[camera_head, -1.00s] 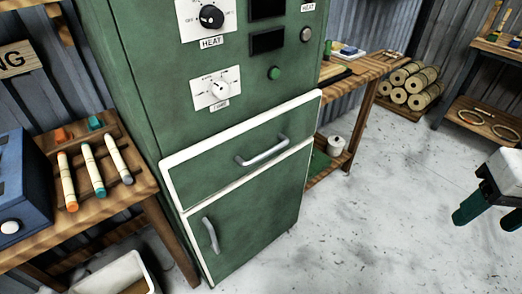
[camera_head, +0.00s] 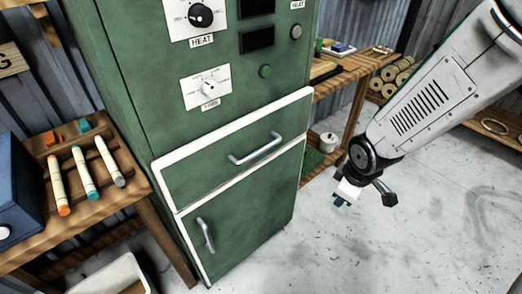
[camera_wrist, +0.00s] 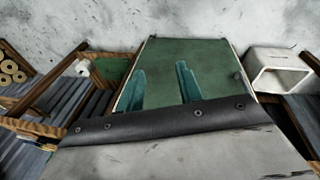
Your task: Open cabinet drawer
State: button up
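The green cabinet (camera_head: 130,90) stands in the middle of the head view. Its drawer (camera_head: 205,180) has a white-edged front and looks closed. A grey bar handle (camera_head: 256,148) runs across the drawer front. Below it is a door (camera_head: 255,215) with its own handle (camera_head: 206,235). My gripper (camera_head: 362,200) is to the right of the drawer handle, apart from it, above the floor. In the wrist view, its two teal fingers (camera_wrist: 160,72) are spread apart with nothing between them, in front of a green surface of the cabinet (camera_wrist: 215,60).
A wooden table (camera_head: 145,185) with paint-stick-like rods stands left of the cabinet. A white bin (camera_head: 115,272) is on the floor below; a white bin also shows in the wrist view (camera_wrist: 262,55). A wooden shelf (camera_head: 350,75) stands close behind on the right. The front floor is clear.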

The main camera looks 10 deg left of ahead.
jog(key=w+a+f+n+t+y, duration=0.2)
jog(key=w+a+f+n, duration=0.1)
jog(key=a+f+n, duration=0.25)
jog(key=n+t+y, duration=0.5)
jog(key=n+y, duration=0.5)
send_near(261, 148)
jog(key=w+a+f, duration=0.1)
jog(key=a, duration=0.1)
jog(key=shift+n, duration=0.25)
jog(key=x, duration=0.8)
jog(key=shift+w+d+f, duration=0.15)
jog(key=shift+d, duration=0.05)
grip_shut()
